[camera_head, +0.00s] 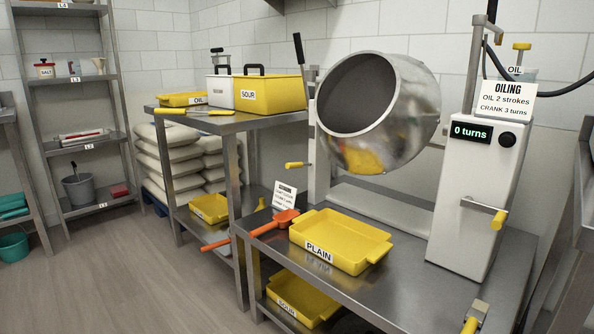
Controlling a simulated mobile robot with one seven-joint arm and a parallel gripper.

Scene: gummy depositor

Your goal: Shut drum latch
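The steel drum (420,95) is mounted above the bench at centre right, tilted with its open dark mouth facing left and toward me. A small yellow-handled lever (297,164) sticks out to the left from the white post (318,150) below the drum's mouth. A black-gripped lever (298,48) stands upright to the left of the drum. I cannot tell which of these is the drum latch, or whether it is open or shut. My gripper is not in view.
A white control housing (470,170) reads "0 turns" and has a yellow-knobbed crank (485,208). A yellow PLAIN tray (345,240) and an orange scoop (280,220) lie on the steel bench (405,275). Another yellow-handled fitting (474,316) sits at the bench's front. Open floor lies at left.

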